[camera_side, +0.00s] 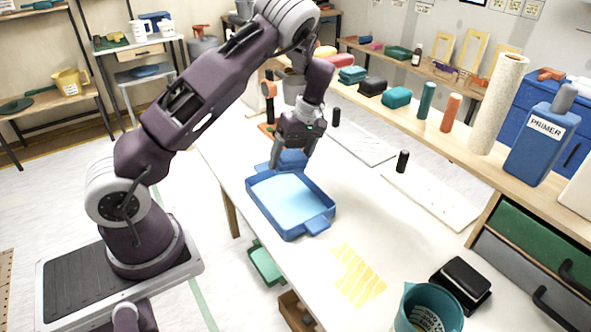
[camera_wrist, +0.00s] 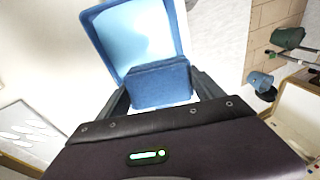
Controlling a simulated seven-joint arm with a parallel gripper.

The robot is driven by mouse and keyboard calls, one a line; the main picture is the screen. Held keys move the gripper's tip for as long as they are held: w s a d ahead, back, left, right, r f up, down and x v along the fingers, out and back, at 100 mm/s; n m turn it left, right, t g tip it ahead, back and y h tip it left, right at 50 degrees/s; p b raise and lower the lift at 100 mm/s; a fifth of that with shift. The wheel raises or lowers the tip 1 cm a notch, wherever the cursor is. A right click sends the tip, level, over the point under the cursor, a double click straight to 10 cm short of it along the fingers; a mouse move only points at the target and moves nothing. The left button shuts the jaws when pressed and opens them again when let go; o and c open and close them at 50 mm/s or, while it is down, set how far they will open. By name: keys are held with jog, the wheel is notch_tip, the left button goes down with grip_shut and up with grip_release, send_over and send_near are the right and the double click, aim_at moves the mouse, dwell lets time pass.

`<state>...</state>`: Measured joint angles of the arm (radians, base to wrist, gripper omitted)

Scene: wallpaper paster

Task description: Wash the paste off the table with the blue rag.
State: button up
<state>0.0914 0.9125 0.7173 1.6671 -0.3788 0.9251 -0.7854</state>
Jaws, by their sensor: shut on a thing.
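My gripper (camera_side: 299,140) is shut on the blue rag (camera_side: 291,158), a folded block with a finger on either side. The rag also shows between the fingers in the wrist view (camera_wrist: 160,84). It is at the far end of a blue tray (camera_side: 263,203) holding light blue liquid. I cannot tell whether the rag touches the tray or the liquid. The tray also shows above the rag in the wrist view (camera_wrist: 98,14). The paste (camera_side: 358,275) is a streaky yellow patch on the white table (camera_side: 345,215), in front and to the right of the tray.
A teal bucket (camera_side: 408,302) and a black block (camera_side: 461,284) stand near the paste at the right. A shelf with a primer can (camera_side: 543,140) runs along the back. The table around the paste is clear.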

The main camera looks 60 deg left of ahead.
dwell(0.3)
jog(key=w+d+f, duration=0.2)
jog(key=w+d, duration=0.1)
jog(key=d, duration=0.6)
jog(key=m+t+h, duration=0.1)
jog(key=t+h, duration=0.1)
jog(key=t, duration=0.1)
send_over(383, 310)
notch_tip(383, 310, down, 2)
jog(key=shift+f, duration=0.15)
jog(key=shift+f, duration=3.25)
jog(key=shift+f, duration=1.25)
